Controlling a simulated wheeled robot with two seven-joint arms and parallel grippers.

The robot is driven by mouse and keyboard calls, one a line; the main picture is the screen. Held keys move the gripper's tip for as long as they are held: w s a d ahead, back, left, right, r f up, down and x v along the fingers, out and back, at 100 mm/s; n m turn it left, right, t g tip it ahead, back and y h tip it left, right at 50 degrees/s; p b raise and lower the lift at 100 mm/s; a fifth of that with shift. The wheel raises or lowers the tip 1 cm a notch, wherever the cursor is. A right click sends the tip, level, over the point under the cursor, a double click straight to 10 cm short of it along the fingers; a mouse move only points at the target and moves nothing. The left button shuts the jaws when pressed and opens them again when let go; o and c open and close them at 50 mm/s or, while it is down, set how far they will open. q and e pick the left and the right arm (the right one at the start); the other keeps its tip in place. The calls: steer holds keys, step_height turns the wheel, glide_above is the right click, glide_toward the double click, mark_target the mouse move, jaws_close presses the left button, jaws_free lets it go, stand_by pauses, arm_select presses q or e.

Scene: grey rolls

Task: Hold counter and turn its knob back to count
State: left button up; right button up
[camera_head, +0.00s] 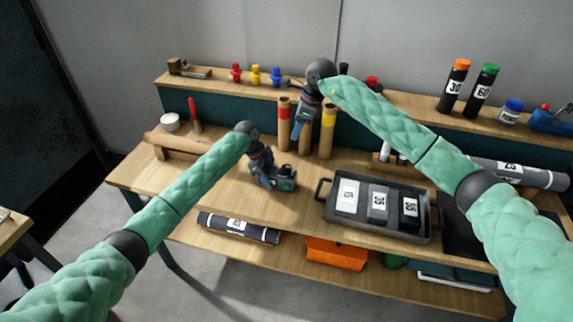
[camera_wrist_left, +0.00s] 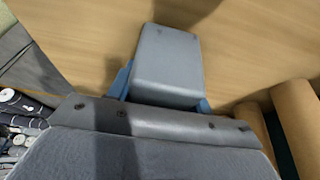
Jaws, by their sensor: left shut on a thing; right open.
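The counter (camera_head: 286,179) is a small dark grey device with a green spot on its front. It is at the middle of the workbench top, left of the black tray. My left gripper (camera_head: 267,179) reaches down to it from the left and is shut on it, covering part of it. The knob is too small to make out. In the left wrist view a grey block shape (camera_wrist_left: 168,65) with blue edges lies over the wood; I cannot tell whether it is gripper or counter. My right gripper (camera_head: 299,131) is open and empty, above and behind the counter, in front of the upright tubes.
A black tray (camera_head: 328,203) with three labelled blocks stands right of the counter. Upright cardboard tubes (camera_head: 326,140) stand behind. A wooden rack (camera_head: 175,148) is at the left. The shelf (camera_head: 215,82) behind carries small coloured items. Bare bench top lies left of the counter.

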mark_target(286, 166)
steer(key=a+f+n, duration=0.1)
steer(key=f+n, duration=0.1)
steer(key=f, duration=0.2)
steer(key=s+a+f+n+g, duration=0.1)
steer(key=f+n, duration=0.1)
steer(key=f, duration=0.3)
steer(key=s+a+f+n+g, duration=0.1)
steer(key=f+n, duration=0.1)
steer(key=f, duration=0.2)
steer(key=shift+s+a+f+n, duration=0.1)
steer(key=shift+s+f+n, duration=0.15)
steer(key=shift+f+n, duration=0.15)
stand_by(0.3)
steer(key=c, duration=1)
